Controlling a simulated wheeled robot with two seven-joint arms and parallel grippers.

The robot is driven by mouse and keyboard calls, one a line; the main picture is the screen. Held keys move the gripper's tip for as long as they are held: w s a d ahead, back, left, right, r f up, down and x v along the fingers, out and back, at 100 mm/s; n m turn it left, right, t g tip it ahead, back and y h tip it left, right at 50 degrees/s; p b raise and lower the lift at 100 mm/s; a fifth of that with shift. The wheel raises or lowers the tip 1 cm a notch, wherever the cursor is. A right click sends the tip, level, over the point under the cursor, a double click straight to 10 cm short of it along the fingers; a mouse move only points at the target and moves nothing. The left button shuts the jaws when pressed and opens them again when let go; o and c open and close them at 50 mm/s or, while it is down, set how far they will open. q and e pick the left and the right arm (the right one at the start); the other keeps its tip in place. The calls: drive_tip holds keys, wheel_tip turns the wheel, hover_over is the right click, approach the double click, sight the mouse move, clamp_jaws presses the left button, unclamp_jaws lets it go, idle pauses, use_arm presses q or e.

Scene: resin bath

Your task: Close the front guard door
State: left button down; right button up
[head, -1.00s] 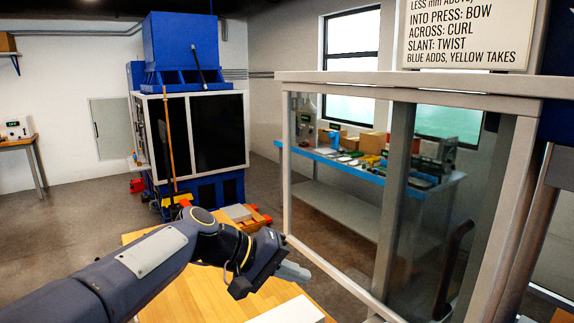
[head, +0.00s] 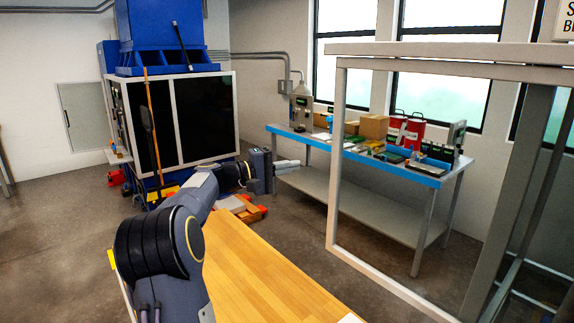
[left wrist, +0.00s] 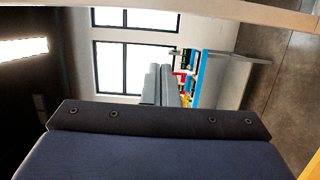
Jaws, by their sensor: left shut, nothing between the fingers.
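The guard frame (head: 334,160) stands at the right of the head view, and through its open left part I see the room behind. The front guard door (head: 507,205), a panel with a broad grey edge post, appears at the right part of that frame, cut off by the picture edge. Its handle is not in view now. My left gripper (head: 290,163) is shut and empty, left of the frame and apart from the door. Its fingers also show pressed together in the left wrist view (left wrist: 161,84). My right gripper is not in view.
A wooden table top (head: 255,275) lies below my left arm. A blue-edged bench (head: 400,170) with boxes and tools stands behind the frame. A blue machine with a dark-panelled cabinet (head: 205,120) stands at the back left.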

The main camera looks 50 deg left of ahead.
use_arm(q)
drive_tip(key=w+d+p, duration=0.3)
drive_tip(key=w+d, duration=0.2)
drive_tip(key=d, duration=0.1)
drive_tip(key=shift+w, duration=0.3)
drive_tip(key=shift+f, duration=0.1)
